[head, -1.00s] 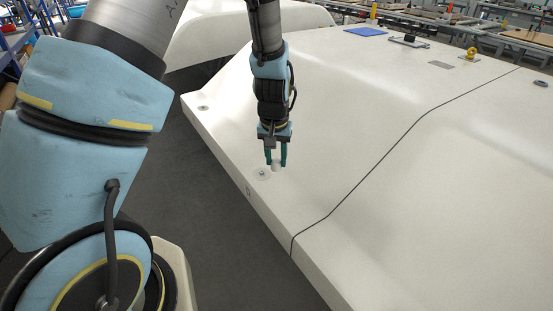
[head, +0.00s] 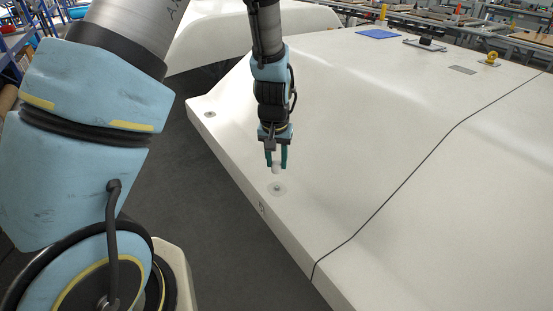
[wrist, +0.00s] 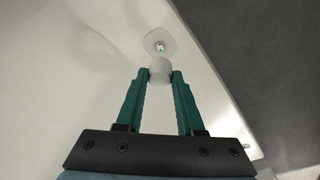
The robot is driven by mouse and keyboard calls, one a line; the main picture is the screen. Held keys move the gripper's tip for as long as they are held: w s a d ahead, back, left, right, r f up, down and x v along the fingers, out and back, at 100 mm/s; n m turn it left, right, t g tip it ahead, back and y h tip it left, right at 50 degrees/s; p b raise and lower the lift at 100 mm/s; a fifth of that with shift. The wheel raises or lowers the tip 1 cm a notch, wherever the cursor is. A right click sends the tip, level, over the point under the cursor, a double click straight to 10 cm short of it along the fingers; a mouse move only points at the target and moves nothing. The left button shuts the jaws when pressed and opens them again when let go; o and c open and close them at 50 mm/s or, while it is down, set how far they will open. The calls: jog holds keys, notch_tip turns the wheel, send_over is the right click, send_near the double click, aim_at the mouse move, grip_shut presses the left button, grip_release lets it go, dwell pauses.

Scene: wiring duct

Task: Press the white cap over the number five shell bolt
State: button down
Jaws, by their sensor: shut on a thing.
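My gripper (head: 276,165) is shut on the white cap (head: 276,169), which sits between its green fingertips. The cap also shows between the fingers in the wrist view (wrist: 160,70). A shell bolt (head: 277,188) on a round pale washer stands on the white shell (head: 330,170) near its edge, just below the cap in the head view. In the wrist view the bolt (wrist: 160,46) shows just beyond the cap. The cap is apart from the bolt and appears to be held above the shell. I cannot read a number at this bolt.
Another bolt with a washer (head: 210,114) sits further along the shell's edge. A dark seam (head: 405,180) crosses the shell at right. A blue mat (head: 377,34) and a yellow object (head: 492,58) lie at the back. Dark floor lies beyond the edge.

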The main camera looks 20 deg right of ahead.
aim_at(276, 165)
jog(key=shift+f+b, duration=1.7)
jog(key=shift+f, duration=1)
jog(key=shift+f+b, duration=0.4)
jog(key=shift+f, duration=0.5)
jog(key=shift+c, duration=2.2)
grip_release()
jog(key=r, duration=0.3)
jog(key=s+r, duration=0.1)
jog(key=r, duration=0.3)
jog(key=a+r, duration=0.1)
jog(key=r, duration=0.2)
jog(key=shift+s+r+b, duration=0.2)
jog(key=shift+r+b, duration=0.1)
jog(key=shift+b, duration=0.05)
